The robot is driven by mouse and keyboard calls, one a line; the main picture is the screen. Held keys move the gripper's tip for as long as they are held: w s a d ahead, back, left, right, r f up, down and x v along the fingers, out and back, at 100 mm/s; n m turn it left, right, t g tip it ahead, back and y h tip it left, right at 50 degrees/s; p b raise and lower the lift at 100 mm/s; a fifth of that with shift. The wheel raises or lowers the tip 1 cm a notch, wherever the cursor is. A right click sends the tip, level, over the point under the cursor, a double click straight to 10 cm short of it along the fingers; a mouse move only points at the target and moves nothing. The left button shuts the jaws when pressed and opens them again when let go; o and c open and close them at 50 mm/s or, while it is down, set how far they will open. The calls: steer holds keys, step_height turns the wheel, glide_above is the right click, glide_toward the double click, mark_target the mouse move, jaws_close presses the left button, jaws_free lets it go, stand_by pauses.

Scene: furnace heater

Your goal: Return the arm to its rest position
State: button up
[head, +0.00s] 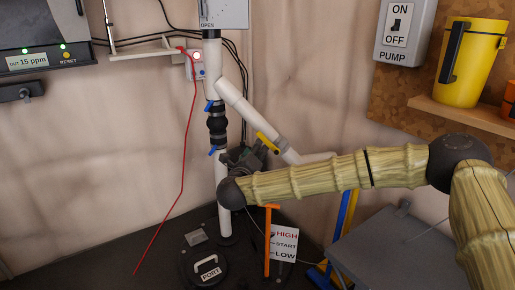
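My arm (310,178) reaches in from the right side of the head view and stretches left across the lower middle. My gripper (246,157) is the dark part at the arm's far end, close by the white vertical pipe and its black coupling. It is small and dark here, and its fingers do not show clearly. I cannot tell whether it touches the pipe or a fitting, or whether it holds anything.
White pipes (222,180) with blue-handled valves and a yellow handle (267,143) stand near the gripper. An orange T-handle (268,240) and a HIGH/START/LOW sign (285,245) are below the arm. A grey box (400,250) and a shelf with a yellow pitcher (470,65) are at right.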

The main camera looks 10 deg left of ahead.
steer(key=shift+s, duration=0.35)
steer(key=s+d+f+n+g+y, duration=0.2)
steer(key=s+f+n, duration=0.3)
steer(key=f, duration=0.5)
steer(key=s+d+f+n+g+y, duration=0.15)
steer(key=s+f+n, duration=0.3)
steer(key=f, duration=0.55)
steer(key=s+d+f+n+g+y, duration=0.1)
steer(key=s+d+f+n+g, duration=0.3)
steer(key=f, duration=0.6)
steer(key=s+d+f+n+g+h, duration=0.1)
steer(key=s+d+f+n+g, duration=0.25)
steer(key=s+d+f, duration=0.65)
steer(key=s+d+f+n+g+h, duration=0.1)
steer(key=s+d+f+n+g, duration=0.1)
steer(key=s+d+f+n, duration=0.75)
steer(key=s+d+g+h, duration=0.1)
steer(key=s+d+g, duration=0.1)
steer(key=s+d, duration=0.7)
steer(key=s+d+g+h, duration=0.1)
steer(key=s+d+g, duration=0.2)
steer(key=s+d, duration=0.55)
step_height(320, 180, up, 34)
steer(key=s+a+p, duration=0.2)
steer(key=p, duration=3.1)
steer(key=shift+s, duration=0.35)
